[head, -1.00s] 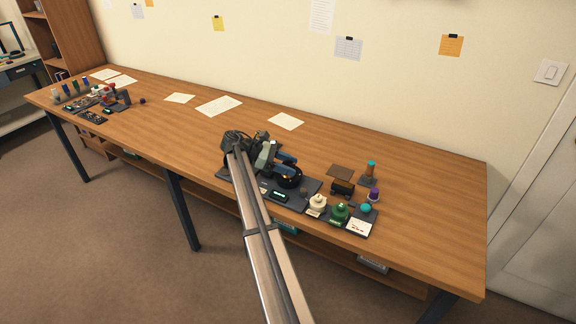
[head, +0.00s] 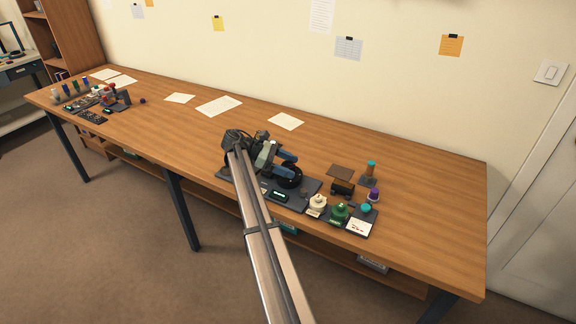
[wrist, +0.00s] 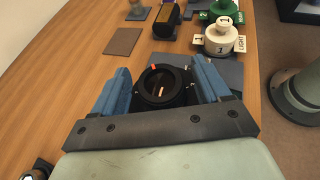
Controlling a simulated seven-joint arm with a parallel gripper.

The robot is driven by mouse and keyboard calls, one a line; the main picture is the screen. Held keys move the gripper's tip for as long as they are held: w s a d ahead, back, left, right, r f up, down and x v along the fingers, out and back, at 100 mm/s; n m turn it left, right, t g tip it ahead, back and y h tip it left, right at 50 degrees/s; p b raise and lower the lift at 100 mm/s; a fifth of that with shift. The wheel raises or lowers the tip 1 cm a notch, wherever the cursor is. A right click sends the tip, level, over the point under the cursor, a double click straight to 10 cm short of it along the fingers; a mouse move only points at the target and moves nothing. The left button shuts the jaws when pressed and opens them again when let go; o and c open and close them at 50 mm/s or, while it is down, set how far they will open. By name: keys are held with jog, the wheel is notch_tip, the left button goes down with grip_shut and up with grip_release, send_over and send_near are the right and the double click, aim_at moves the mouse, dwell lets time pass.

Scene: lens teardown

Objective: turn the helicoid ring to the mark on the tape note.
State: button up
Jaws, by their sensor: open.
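The black round lens part with its ring (wrist: 147,88) stands between my gripper's fingers in the wrist view. It also shows in the head view (head: 291,180) on a dark mat. A red-orange mark is at its far rim and a pale orange mark is inside it. My gripper (wrist: 160,70) has two blue fingers, spread apart, one on each side of the ring. It also shows in the head view (head: 287,164). I cannot tell whether either finger touches the ring. I cannot pick out the tape note for certain.
A cream knob labelled 1 (wrist: 220,38) and a green knob (head: 340,213) stand to the right of the lens in the head view. A white card with red marks (head: 361,227) lies at the mat's right end. A brown flat piece (head: 340,171) is behind.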

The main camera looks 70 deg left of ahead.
jog(key=shift+r, duration=0.1)
notch_tip(320, 180, up, 10)
jog(key=shift+f, duration=0.1)
dwell(0.5)
jog(key=s+f, duration=0.1)
jog(key=s, duration=0.5)
jog(key=n+t+y, duration=0.1)
jog(key=n+y, duration=0.5)
jog(key=y, duration=0.1)
send_near(288, 164)
jog(key=x, duration=1)
jog(key=shift+f, duration=0.15)
